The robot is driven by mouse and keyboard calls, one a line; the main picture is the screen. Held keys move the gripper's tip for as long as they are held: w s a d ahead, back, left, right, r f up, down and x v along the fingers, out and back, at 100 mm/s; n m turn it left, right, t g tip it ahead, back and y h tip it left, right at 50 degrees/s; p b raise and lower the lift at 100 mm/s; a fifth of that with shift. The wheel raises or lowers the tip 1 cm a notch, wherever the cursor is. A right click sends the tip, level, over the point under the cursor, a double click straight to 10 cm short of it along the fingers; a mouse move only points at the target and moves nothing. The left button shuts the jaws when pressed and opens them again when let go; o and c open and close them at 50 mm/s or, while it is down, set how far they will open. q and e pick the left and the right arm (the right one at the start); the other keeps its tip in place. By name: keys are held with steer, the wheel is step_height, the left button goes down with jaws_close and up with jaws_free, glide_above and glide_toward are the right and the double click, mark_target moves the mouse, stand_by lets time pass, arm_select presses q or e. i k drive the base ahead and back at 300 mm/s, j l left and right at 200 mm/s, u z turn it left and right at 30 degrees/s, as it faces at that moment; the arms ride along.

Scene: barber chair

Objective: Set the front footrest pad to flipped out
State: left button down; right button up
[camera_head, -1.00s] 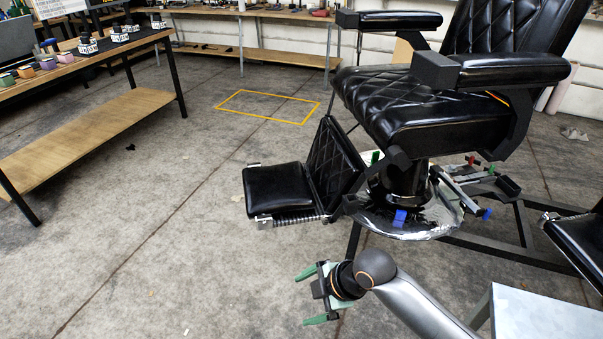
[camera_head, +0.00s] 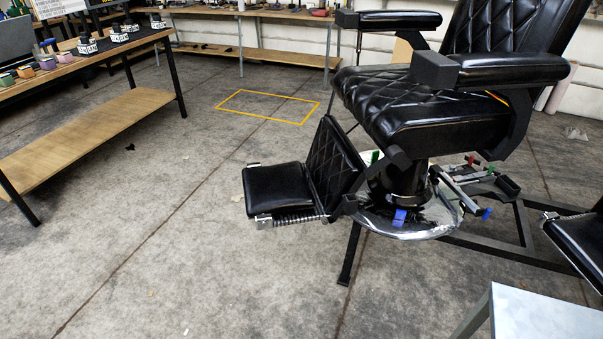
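The black barber chair (camera_head: 420,105) stands right of centre, its seat facing left. Its quilted leg-rest panel (camera_head: 333,165) slopes down from the front of the seat. The front footrest pad (camera_head: 278,188), black with metal edges and a spring along its near side, sticks out to the left from the panel's lower end. The pad lies about level, above the floor and folded away from the panel. Nothing touches it. Neither of my grippers is in view.
A round metal base (camera_head: 405,222) with blue, green and red levers sits under the chair on a dark frame. A pale table corner (camera_head: 545,315) is at lower right. A workbench (camera_head: 90,125) stands at left. The floor left of the footrest is clear.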

mark_target(285, 187)
steer(key=i+j+z, duration=0.1)
steer(key=z, duration=0.35)
steer(key=i+j+z, duration=0.1)
steer(key=z, duration=0.4)
steer(key=i+j+z, duration=0.15)
steer(key=z, duration=0.3)
steer(key=i+j+z, duration=0.2)
steer(key=j, duration=0.25)
steer(key=j+z, duration=0.25)
steer(key=j, duration=0.2)
steer(key=i+j, duration=0.1)
steer(key=j, duration=0.7)
steer(key=i+j, duration=0.15)
steer(key=j, duration=0.3)
steer(key=z, duration=0.05)
